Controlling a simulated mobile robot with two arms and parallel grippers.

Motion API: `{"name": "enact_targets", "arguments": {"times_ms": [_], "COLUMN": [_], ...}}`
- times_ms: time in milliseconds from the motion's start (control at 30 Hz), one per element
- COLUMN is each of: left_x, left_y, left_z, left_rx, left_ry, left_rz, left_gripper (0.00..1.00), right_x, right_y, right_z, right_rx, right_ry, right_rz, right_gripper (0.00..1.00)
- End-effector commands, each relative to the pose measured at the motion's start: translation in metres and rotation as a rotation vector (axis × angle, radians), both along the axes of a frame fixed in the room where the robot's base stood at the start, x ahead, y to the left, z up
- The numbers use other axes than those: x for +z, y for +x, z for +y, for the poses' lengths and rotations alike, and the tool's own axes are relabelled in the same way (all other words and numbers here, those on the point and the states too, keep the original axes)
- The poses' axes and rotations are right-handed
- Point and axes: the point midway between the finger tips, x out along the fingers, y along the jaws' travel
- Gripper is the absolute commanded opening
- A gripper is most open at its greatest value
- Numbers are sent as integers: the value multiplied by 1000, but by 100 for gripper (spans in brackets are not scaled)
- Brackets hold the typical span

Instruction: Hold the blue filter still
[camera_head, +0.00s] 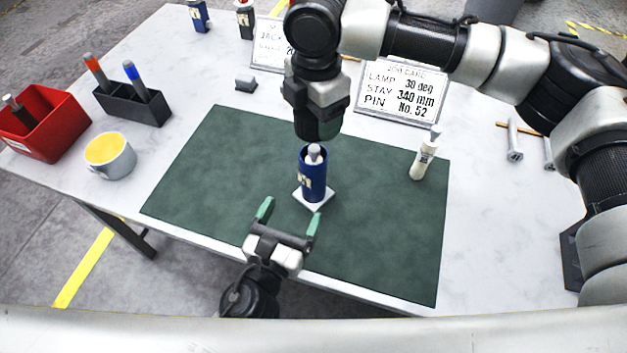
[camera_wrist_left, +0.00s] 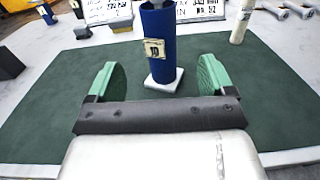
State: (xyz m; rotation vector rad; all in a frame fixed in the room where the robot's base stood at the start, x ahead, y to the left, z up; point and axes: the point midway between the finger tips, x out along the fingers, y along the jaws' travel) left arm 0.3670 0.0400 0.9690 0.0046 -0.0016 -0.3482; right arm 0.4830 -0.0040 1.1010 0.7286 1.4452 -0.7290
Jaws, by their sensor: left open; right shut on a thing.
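The blue filter (camera_head: 318,187) is an upright blue cylinder with a pale label, standing on a small white square base (camera_head: 325,198) on the green mat. It also shows in the left wrist view (camera_wrist_left: 158,45), beyond and between my fingers. My left gripper (camera_head: 290,217) is open and empty in front of the filter, its green fingers (camera_wrist_left: 160,78) apart from it. My right gripper (camera_head: 318,132) is directly above the filter, shut on a grey piece (camera_head: 314,152) that stands in the filter's open top. The piece's lower part is hidden inside the filter.
The green mat (camera_head: 215,165) has free room left and right of the filter. A white bottle (camera_head: 423,160) stands at its right. Sign cards (camera_head: 400,92) stand behind.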

Motion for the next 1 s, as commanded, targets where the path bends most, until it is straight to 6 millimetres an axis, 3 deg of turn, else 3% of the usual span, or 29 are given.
{"name": "enact_targets", "arguments": {"times_ms": [267,700,1000], "left_x": [0,1,0], "left_y": [12,87,112], "left_z": [-4,-31,-40], "left_rx": [2,3,3], "left_ry": [-3,-5,-4], "left_rz": [-1,0,3], "left_gripper": [83,83,83], "right_x": [0,0,0], "right_y": [0,0,0], "right_z": [0,0,0], "right_rx": [0,0,0], "right_ry": [0,0,0], "right_rz": [0,0,0], "right_gripper": [43,43,43]}}
